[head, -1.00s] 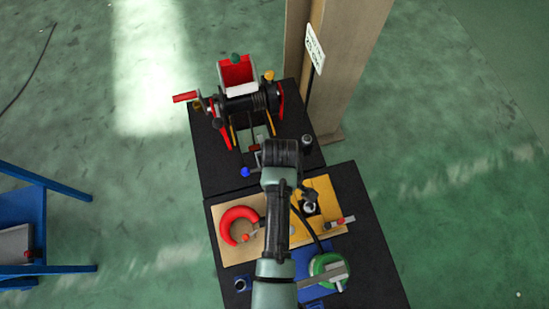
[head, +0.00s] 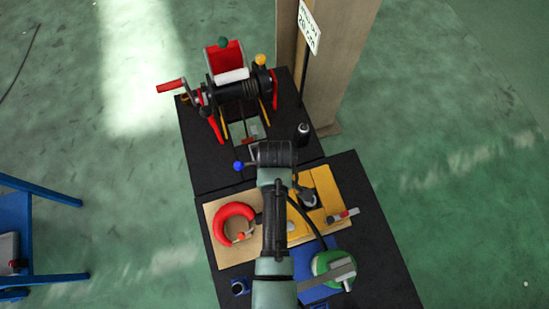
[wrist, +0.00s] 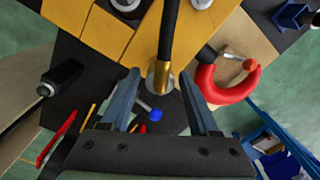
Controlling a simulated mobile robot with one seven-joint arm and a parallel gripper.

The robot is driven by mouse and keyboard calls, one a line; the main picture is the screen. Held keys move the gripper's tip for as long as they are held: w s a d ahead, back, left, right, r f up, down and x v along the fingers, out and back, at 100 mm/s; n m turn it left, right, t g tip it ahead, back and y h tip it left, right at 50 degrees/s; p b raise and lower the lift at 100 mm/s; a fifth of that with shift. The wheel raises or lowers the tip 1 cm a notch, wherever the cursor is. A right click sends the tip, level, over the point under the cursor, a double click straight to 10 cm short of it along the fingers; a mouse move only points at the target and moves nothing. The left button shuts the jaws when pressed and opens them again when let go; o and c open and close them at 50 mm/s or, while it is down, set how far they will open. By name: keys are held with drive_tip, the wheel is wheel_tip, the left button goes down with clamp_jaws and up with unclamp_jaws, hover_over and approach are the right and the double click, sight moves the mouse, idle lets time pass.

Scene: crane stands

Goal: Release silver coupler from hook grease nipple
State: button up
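The wrist view shows a black hose (wrist: 170,32) ending in a brass fitting (wrist: 164,76) with the silver coupler (wrist: 154,79) at its tip. My gripper (wrist: 159,76) is open, with one finger on each side of the coupler. I cannot tell whether either finger touches it. The grease nipple is not distinguishable. The red hook (wrist: 230,90) lies right of the fingers and also shows in the head view (head: 222,214). The yellow block (wrist: 110,32) is at upper left. In the head view my arm hides the fingers and the coupler.
The hose runs to a green round container (head: 322,264) at the lower right. A winch with a red crank (head: 240,90) stands on the far black table. A dark cylinder (head: 303,130) stands near the brown column (head: 338,75). A blue frame (head: 50,192) is far left.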

clamp_jaws()
drive_tip(key=shift+r, duration=0.15)
idle(0.4)
drive_tip(key=shift+r+p, duration=1.9)
drive_tip(key=shift+p, duration=0.3)
